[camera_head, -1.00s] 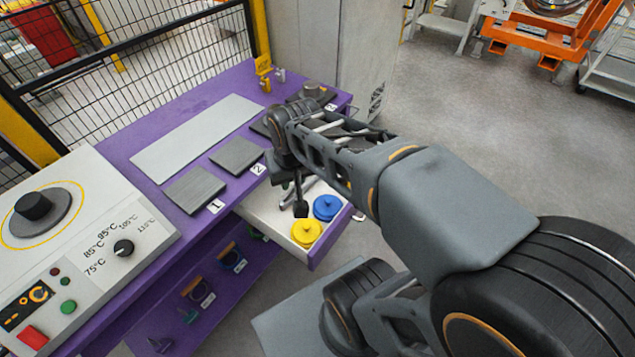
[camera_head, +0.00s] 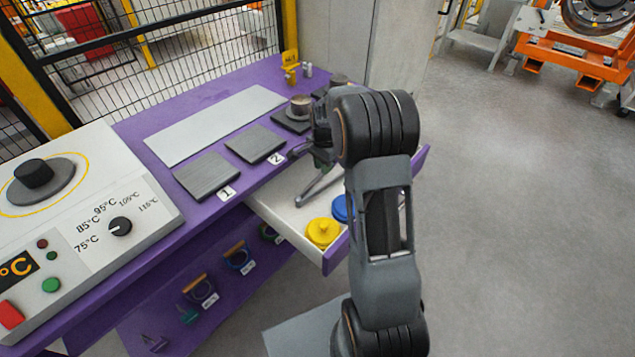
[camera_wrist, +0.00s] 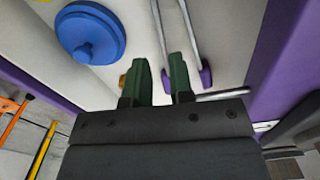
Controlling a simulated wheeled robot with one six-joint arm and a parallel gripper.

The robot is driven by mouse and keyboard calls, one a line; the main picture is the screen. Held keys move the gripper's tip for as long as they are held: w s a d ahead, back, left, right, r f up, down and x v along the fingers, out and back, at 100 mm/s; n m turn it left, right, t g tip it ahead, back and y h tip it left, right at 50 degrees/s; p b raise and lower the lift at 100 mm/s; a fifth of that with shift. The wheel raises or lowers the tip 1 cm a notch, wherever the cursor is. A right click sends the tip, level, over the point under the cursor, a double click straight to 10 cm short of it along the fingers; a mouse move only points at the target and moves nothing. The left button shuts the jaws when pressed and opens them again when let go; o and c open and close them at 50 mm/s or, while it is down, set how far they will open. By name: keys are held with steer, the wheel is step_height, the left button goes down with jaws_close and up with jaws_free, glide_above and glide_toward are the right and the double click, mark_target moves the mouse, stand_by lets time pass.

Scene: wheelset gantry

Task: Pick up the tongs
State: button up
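The tongs (camera_head: 317,189) lie in the open white-floored drawer, a grey metal shape partly covered by my arm in the head view. In the wrist view the tongs show as two thin metal legs (camera_wrist: 189,33) with purple tips; one tip is partly behind a finger. My gripper (camera_wrist: 160,78) has two green fingers apart with nothing held between them. It is above the drawer, close to the purple-tipped end of the tongs; I cannot tell the height gap. In the head view my gripper (camera_head: 322,158) is mostly hidden by my wrist.
A yellow lidded disc (camera_head: 322,232) and a blue one (camera_head: 341,208) sit in the drawer; the blue disc (camera_wrist: 90,36) is also in the wrist view. The drawer's purple front wall (camera_head: 337,252) is an edge. Dark plates numbered 1 (camera_head: 207,176) and 2 (camera_head: 255,144) lie on the bench.

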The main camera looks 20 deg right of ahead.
mark_target(323, 186)
steer(key=shift+s+f+b, duration=0.1)
steer(key=shift+f+b, duration=0.35)
steer(key=shift+f, duration=4.25)
jaws_close()
